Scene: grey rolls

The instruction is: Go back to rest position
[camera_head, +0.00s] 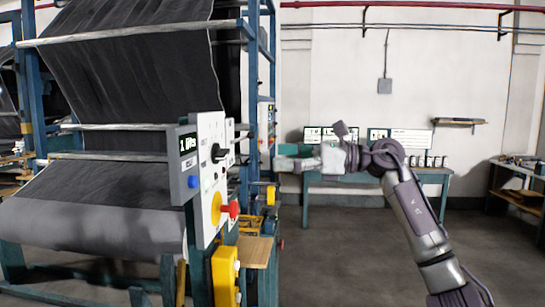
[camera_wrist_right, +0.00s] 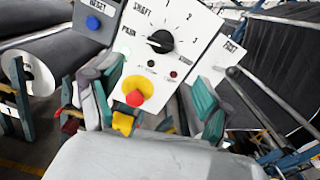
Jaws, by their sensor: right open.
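My right gripper (camera_head: 284,157) reaches in from the right in the head view, just right of the machine's white control panel (camera_head: 212,165). Its fingers look apart from the panel. In the right wrist view the open fingers (camera_wrist_right: 150,98) stand to either side, with nothing between them but the panel behind. That panel carries a black dial (camera_wrist_right: 160,41) and a red button on a yellow base (camera_wrist_right: 134,98). The red button also shows in the head view (camera_head: 233,209). My left gripper is not in view.
The blue-framed machine holds a large grey roll (camera_head: 95,225) and dark fabric on the left. A yellow box (camera_head: 225,275) sits below the panel. A green table (camera_head: 430,178) stands by the back wall, and a wooden shelf unit (camera_head: 520,198) at the right. Floor between is clear.

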